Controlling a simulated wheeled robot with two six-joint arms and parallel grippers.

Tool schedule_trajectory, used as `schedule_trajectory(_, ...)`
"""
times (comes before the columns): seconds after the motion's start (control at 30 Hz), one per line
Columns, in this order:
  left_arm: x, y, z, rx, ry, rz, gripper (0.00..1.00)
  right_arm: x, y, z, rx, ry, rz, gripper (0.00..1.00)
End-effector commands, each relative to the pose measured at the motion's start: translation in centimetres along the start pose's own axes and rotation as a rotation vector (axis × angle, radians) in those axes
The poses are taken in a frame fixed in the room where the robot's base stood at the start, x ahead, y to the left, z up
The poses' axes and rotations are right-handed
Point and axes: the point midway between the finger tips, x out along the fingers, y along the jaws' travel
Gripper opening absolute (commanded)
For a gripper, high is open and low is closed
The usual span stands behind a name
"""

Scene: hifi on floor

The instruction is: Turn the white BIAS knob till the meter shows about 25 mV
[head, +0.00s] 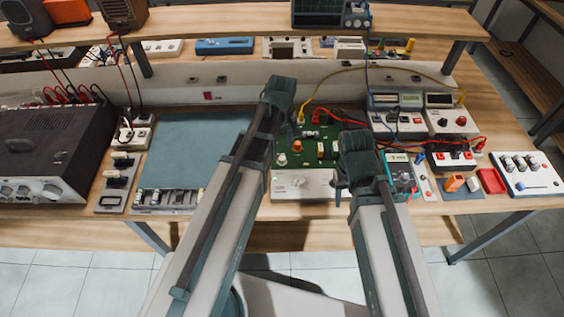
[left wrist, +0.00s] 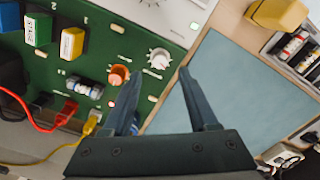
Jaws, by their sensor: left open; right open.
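The white knob (head: 282,160) is on the green circuit board (head: 316,133), beside an orange knob (head: 297,146). In the left wrist view, the white knob (left wrist: 159,59) shows just beyond the gap between my left fingertips. The orange knob (left wrist: 119,75) is just left of the left finger. My left gripper (left wrist: 160,73) is open and empty; its fingers are not clear in the head view. My right gripper (head: 341,185) is at the board's right side, its fingers partly hidden. Small display units (head: 411,100) stand at the back right; which is the meter and its reading I cannot tell.
A blue-grey mat (head: 190,150) lies left of the board. A large black amplifier (head: 50,150) stands at far left. Red and yellow cables (head: 400,68) run behind and right of the board. Small switch boxes crowd the right. A shelf (head: 220,30) overhangs the back.

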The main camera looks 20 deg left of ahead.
Motion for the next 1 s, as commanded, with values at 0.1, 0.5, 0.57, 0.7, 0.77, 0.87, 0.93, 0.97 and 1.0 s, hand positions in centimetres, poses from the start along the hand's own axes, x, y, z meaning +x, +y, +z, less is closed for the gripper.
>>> schedule_trajectory(0.1,2.5,0.0,0.0,0.000,0.000,0.000,0.59,2.5,-0.2,-0.1,0.000,0.000,0.000,0.50)
schedule_trajectory(0.5,5.8,0.0,0.0,0.000,0.000,0.000,0.59,5.8,-0.6,-0.3,0.000,0.000,0.000,0.50)
schedule_trajectory(0.57,5.8,0.0,0.0,0.000,0.000,0.000,0.59,5.8,-0.6,-0.3,0.000,0.000,0.000,0.50)
schedule_trajectory(0.7,5.7,0.0,0.0,0.000,0.000,0.000,0.59,5.7,-0.5,-0.3,0.000,0.000,0.000,0.50)
schedule_trajectory(0.77,5.7,0.0,0.0,0.000,0.000,0.000,0.58,5.7,-0.5,-0.3,0.000,0.000,0.000,0.50)
schedule_trajectory(0.87,5.7,0.0,0.0,0.000,0.000,0.000,0.40,5.7,-0.5,-0.3,0.000,0.000,0.000,0.50)
schedule_trajectory(0.93,5.7,0.0,0.0,0.000,0.000,0.000,0.27,5.7,-0.5,-0.3,0.000,0.000,0.000,0.50)
schedule_trajectory(0.97,5.7,0.0,0.0,0.000,0.000,0.000,0.22,5.7,-0.5,-0.3,0.000,0.000,0.000,0.50)
schedule_trajectory(1.0,5.7,0.0,0.0,0.000,0.000,0.000,0.14,5.7,-0.5,-0.3,0.000,0.000,0.000,0.50)
